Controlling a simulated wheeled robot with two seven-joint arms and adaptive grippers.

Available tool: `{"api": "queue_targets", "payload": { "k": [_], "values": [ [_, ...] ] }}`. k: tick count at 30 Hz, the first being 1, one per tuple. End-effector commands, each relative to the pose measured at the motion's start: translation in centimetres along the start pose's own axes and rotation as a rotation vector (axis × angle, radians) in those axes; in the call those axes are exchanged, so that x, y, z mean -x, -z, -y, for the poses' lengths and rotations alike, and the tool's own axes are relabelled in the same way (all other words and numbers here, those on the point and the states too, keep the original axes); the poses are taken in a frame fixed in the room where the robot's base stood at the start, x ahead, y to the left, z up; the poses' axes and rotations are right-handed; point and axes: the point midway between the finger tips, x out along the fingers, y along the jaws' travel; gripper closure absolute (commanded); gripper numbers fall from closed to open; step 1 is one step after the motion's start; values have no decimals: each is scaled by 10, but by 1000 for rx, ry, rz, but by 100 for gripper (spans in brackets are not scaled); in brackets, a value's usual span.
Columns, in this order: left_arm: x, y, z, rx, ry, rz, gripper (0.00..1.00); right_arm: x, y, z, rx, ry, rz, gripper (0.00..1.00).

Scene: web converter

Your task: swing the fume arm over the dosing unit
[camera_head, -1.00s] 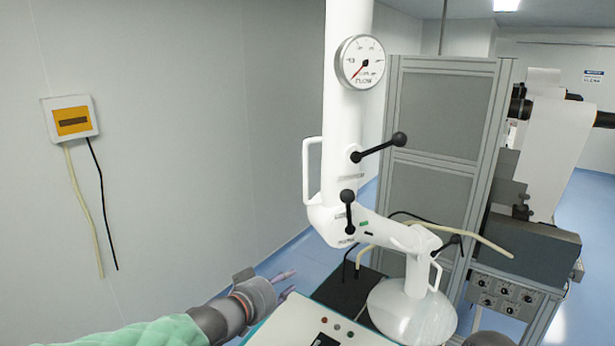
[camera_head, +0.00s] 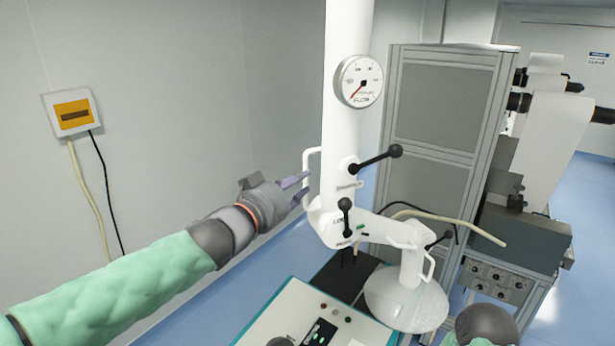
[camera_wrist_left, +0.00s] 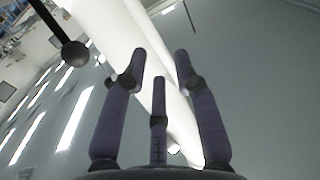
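The white fume arm (camera_head: 343,135) stands in the middle of the head view, with a round gauge, black-knobbed levers and a loop handle (camera_head: 308,168) on its left side. Its elbow leads right to a bell-shaped hood (camera_head: 408,302), low at the right. A white, teal-edged unit with buttons (camera_head: 278,325), possibly the dosing unit, is left of the hood. My left gripper (camera_head: 306,187) is open, its fingertips close to the handle; contact is unclear. In the left wrist view its fingers (camera_wrist_left: 160,85) are spread before the white tube. My right gripper is not visible.
A grey framed cabinet (camera_head: 445,105) stands behind the fume arm. Right of it is a machine with a white web (camera_head: 550,130) and a knob panel (camera_head: 497,280). A pale hose (camera_head: 450,216) crosses near the hood. A wall box (camera_head: 73,113) with cables hangs left.

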Motion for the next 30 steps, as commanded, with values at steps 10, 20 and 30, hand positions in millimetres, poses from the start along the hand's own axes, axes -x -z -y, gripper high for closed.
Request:
{"api": "queue_targets", "payload": {
  "k": [10,20,30],
  "values": [
    [-39,1,0,1,0,-1,70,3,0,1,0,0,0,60],
    [-42,0,0,1,0,-1,70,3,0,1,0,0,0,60],
    [-41,1,0,0,0,-1,100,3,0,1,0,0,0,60]
  ]
}}
